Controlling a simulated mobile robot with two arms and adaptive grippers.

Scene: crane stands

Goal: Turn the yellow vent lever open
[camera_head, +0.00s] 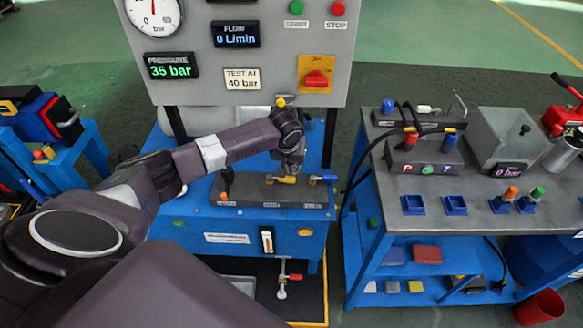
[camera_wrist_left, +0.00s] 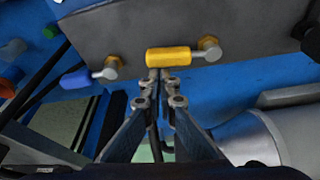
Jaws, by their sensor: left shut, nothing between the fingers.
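The yellow vent lever (camera_head: 286,180) lies on the dark manifold block (camera_head: 245,190) on the blue bench. In the left wrist view its yellow handle (camera_wrist_left: 167,57) points left from a metal pivot. A blue lever (camera_head: 328,178) is beside it; it also shows in the left wrist view (camera_wrist_left: 75,79). My left gripper (camera_head: 291,172) is directly over the yellow lever. In the left wrist view its closed fingertips (camera_wrist_left: 160,76) are empty and end right beside the yellow handle. I cannot tell whether they touch it. My right gripper is not in view.
A grey panel (camera_head: 230,90) behind the bench carries a gauge and a display reading 35 bar (camera_head: 171,66). A red knob (camera_head: 316,79) is on it. A blue cart (camera_head: 478,195) with hoses, blocks and a pump stands at the right. Floor is open between bench and cart.

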